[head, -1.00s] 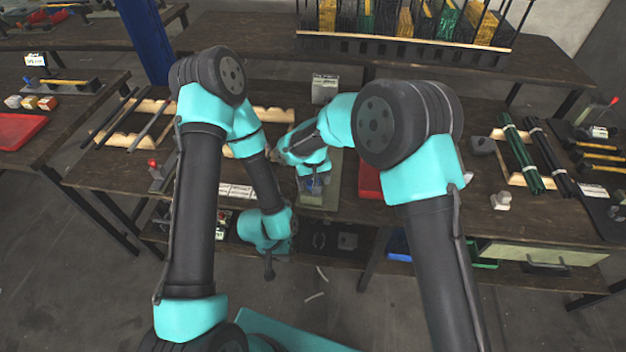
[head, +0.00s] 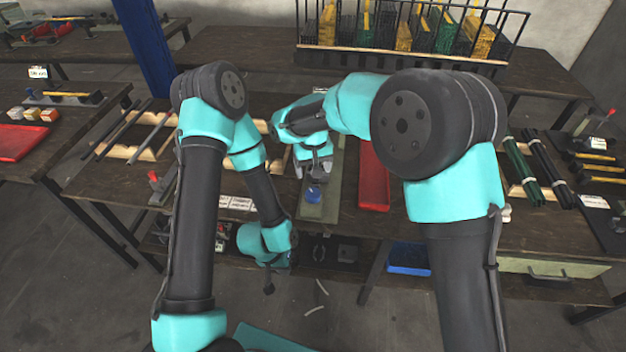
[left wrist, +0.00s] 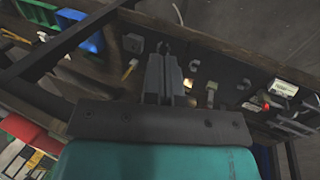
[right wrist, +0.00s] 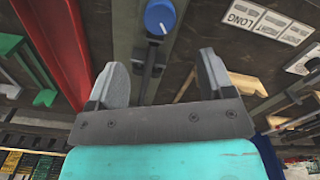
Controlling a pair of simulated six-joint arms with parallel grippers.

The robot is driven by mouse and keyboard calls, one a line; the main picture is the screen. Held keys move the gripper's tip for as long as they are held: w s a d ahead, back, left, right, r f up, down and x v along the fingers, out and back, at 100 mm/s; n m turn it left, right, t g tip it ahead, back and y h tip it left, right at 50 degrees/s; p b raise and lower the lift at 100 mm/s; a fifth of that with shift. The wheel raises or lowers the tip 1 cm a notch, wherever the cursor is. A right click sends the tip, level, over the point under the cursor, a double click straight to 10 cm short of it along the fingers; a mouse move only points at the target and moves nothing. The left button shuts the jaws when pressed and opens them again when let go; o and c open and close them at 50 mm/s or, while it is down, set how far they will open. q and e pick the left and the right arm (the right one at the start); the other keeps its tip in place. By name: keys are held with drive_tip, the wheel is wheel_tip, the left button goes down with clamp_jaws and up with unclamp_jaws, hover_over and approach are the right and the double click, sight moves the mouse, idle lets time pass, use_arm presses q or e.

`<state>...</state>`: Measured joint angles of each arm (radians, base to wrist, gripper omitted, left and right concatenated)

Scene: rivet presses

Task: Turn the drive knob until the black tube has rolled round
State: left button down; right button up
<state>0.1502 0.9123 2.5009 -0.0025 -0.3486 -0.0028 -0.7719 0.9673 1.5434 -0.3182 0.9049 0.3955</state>
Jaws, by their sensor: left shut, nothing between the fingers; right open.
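A blue knob (head: 313,194) sits on a grey-green base (head: 318,212) at the table's front middle. In the right wrist view the knob (right wrist: 160,16) is on a dark shaft, just beyond the open, empty fingers of my right gripper (right wrist: 155,80). The gripper (head: 314,168) is above and behind the knob in the head view, apart from it. My left gripper (left wrist: 165,75) is shut and empty, low before the table's front edge. Dark tubes lie on wooden cradles (head: 150,152) at the left; I cannot tell which is the task's black tube.
A red tray (head: 374,185) lies right of the knob base. White label cards (head: 238,203) are left of it. A blue bin (head: 408,258) is on the lower shelf. Green tubes (head: 522,168) and dark tubes (head: 552,165) lie on the right. A wire rack (head: 410,40) stands behind.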

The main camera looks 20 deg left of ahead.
wheel_tip(320, 180, up, 6)
drive_tip(key=shift+r, duration=0.2)
